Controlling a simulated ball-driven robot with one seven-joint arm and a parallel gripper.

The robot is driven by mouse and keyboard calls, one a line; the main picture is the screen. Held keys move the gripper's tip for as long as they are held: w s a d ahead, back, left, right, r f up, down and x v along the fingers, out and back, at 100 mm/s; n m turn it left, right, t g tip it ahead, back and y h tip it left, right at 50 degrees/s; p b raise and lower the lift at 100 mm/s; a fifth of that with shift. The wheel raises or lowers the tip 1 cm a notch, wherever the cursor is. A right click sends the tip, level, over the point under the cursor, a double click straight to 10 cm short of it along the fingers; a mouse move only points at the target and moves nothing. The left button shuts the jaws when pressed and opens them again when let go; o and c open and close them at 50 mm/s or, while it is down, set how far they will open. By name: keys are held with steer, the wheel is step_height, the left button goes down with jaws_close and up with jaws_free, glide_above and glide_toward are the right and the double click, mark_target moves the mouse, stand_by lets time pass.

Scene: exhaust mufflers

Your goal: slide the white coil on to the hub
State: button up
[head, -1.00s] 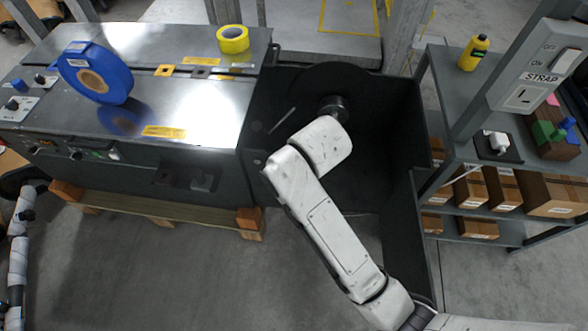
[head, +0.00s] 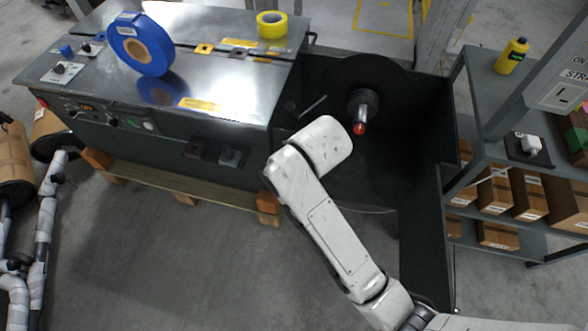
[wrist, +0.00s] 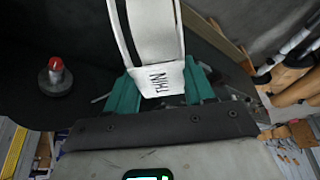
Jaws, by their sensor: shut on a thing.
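In the wrist view the white coil (wrist: 150,32) stands between the teal fingers of my gripper (wrist: 160,86), which is shut on it. A white tag reading "THIN" (wrist: 163,80) faces the camera. The hub (wrist: 52,80), a dark round boss with a red-tipped spindle, is left of the coil and apart from it. In the head view the hub (head: 362,103) sticks out of the dark round back plate (head: 345,75), just right of my arm's end. My gripper and the coil are hidden behind my arm there.
A steel-topped machine (head: 215,95) stands left of the hub, carrying a blue roll (head: 128,42) and a yellow tape roll (head: 271,25). The dark housing's side wall (head: 428,210) rises at right. Beyond it is a shelf rack (head: 490,120) with cartons. Floor in front is clear.

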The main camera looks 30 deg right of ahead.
steer(key=shift+f+b, duration=1.85)
steer(key=shift+f, duration=0.25)
steer(key=shift+r, duration=0.25)
